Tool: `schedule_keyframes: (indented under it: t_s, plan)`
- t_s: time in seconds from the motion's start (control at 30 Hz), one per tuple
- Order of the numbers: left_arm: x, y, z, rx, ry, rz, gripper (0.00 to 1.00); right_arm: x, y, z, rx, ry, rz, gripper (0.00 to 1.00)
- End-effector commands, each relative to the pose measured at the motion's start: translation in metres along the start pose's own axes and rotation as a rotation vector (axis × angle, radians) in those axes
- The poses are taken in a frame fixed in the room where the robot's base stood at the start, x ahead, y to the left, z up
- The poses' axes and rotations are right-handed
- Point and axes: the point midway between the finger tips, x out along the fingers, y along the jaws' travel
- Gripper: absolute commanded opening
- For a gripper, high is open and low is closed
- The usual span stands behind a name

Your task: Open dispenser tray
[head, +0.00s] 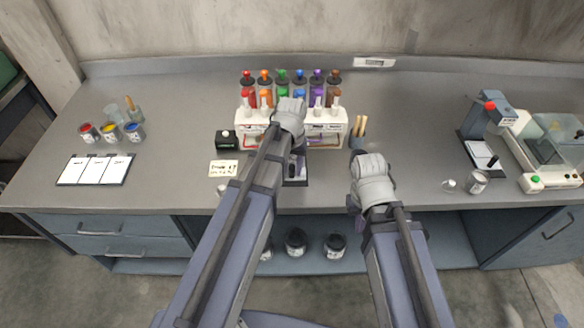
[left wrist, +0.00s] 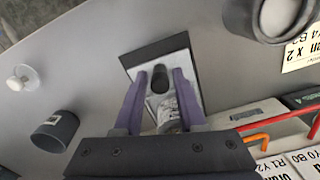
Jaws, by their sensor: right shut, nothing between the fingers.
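The white paint dispenser (head: 327,127) stands at the back middle of the bench, with several coloured bottles on top. In front of it lies a dark-edged flat plate with a pale top (head: 302,180), also in the left wrist view (left wrist: 193,88); I cannot tell whether this is the dispenser tray. My left gripper (head: 296,172) points down over the plate. In the left wrist view its purple fingers (left wrist: 159,75) are apart, with a dark round piece between them and clear gaps beside it. A mottled grey piece shows nearer the palm. My right gripper (head: 354,206) is shut and empty near the front edge.
A card (head: 223,168) and a small black box (head: 226,140) are left of the dispenser; a brush cup (head: 357,142) is right of it. Paint cans (head: 111,131) stand far left. A stand (head: 486,125) and a balance (head: 552,150) stand far right.

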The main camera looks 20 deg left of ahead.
Motion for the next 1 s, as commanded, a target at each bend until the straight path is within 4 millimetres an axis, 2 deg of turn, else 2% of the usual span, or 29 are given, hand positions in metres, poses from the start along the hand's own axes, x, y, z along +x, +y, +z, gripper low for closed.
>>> schedule_keyframes:
  t_s: [0.03,0.33,1.0]
  plan:
    - [0.0000,0.0000,0.0000,0.000,0.000,0.000,0.33,0.0000,0.0000,0.0000,0.000,0.000,0.000,0.00]
    - [0.0001,-0.0001,0.0001,0.000,0.000,0.000,0.00,0.0001,0.0000,0.0000,0.000,0.000,0.000,0.00]
    - [0.0001,0.0000,0.0001,0.000,0.000,0.000,0.00,0.0001,0.0000,0.0000,0.000,0.000,0.000,0.00]
